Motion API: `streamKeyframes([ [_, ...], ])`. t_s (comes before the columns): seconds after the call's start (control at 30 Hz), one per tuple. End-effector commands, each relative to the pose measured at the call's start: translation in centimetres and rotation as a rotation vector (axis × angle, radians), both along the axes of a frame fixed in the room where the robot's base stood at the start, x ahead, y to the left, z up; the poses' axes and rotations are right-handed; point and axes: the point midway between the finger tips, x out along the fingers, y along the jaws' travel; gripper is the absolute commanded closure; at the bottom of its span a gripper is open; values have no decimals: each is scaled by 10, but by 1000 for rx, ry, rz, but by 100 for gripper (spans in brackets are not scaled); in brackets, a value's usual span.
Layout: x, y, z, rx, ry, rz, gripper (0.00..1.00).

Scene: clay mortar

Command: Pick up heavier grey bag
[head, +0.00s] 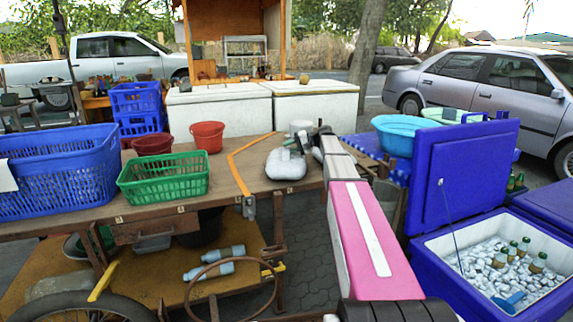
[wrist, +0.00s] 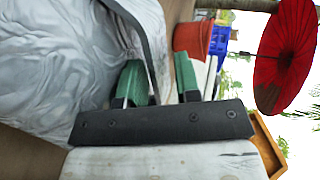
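The grey bag (head: 285,166) lies on the wooden table, a rounded, wrinkled light grey lump. It fills the left of the wrist view (wrist: 50,65), very close to the fingers. My gripper (head: 292,145) is at the bag's upper side, its green fingertips partly hidden in the head view. In the wrist view my gripper (wrist: 161,78) has its two green fingers apart. A thin dark strip passes by the fingers; I cannot tell whether it is part of the bag or whether it lies between them. No second grey bag is clearly visible.
On the table are a green basket (head: 164,177), a blue basket (head: 62,170), a red bucket (head: 207,136) and a white bucket (head: 302,127). A blue cooler (head: 462,190) with ice and bottles stands open on the right. White chests (head: 220,110) stand behind.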

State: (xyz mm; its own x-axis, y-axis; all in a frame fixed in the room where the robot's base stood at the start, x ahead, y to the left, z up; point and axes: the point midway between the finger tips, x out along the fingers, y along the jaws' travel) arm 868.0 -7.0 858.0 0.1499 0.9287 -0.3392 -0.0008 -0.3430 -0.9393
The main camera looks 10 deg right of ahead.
Motion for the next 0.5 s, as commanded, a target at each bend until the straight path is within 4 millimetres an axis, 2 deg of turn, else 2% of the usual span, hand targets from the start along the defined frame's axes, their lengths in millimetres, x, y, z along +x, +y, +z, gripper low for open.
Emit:
streamKeyframes([
  [0.03,0,0,0,0,0,0,69],
  [0.07,0,0,0,0,0,0,76],
  [0.13,0,0,0,0,0,0,98],
  [0.5,0,-1,-1,-5,-3,0,100],
])
